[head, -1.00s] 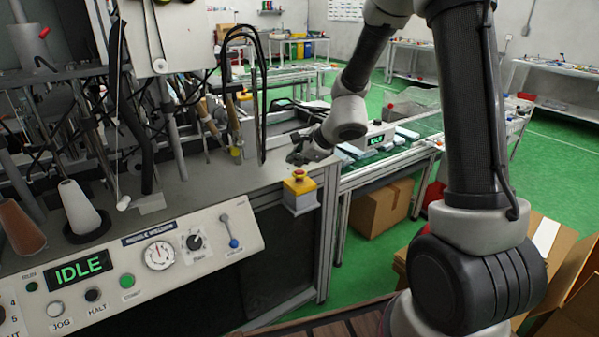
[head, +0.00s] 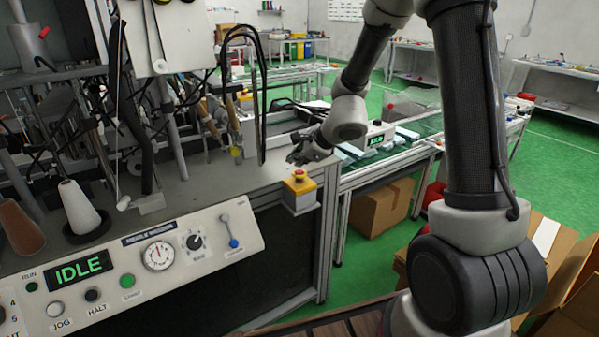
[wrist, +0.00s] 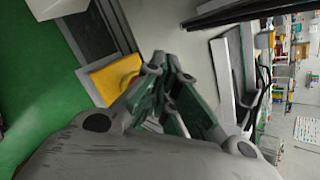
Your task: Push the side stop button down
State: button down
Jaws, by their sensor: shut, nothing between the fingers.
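The side stop button is a red knob (head: 299,173) on a yellow box (head: 299,185), mounted on a light bracket at the right front corner of the machine bench. The knob stands upright on top. My gripper (head: 294,160) is just above and behind it in the head view, apart from it as far as I can tell. In the wrist view the yellow box (wrist: 103,82) lies left of my gripper's fingertips (wrist: 167,62), which are together with nothing between them.
The machine's front panel (head: 130,265) has a green IDLE display, a gauge, knobs and a lever. A black cable loop (head: 262,100) stands left of my gripper. A conveyor table (head: 400,150) lies to the right. A cardboard box (head: 382,205) sits on the green floor below.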

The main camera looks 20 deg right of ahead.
aim_at(297, 172)
jog(key=shift+f, duration=0.15)
jog(key=shift+f, duration=0.25)
jog(key=shift+f, duration=0.4)
dwell(0.8)
jog(key=shift+r, duration=0.85)
jog(key=shift+r, duration=2.5)
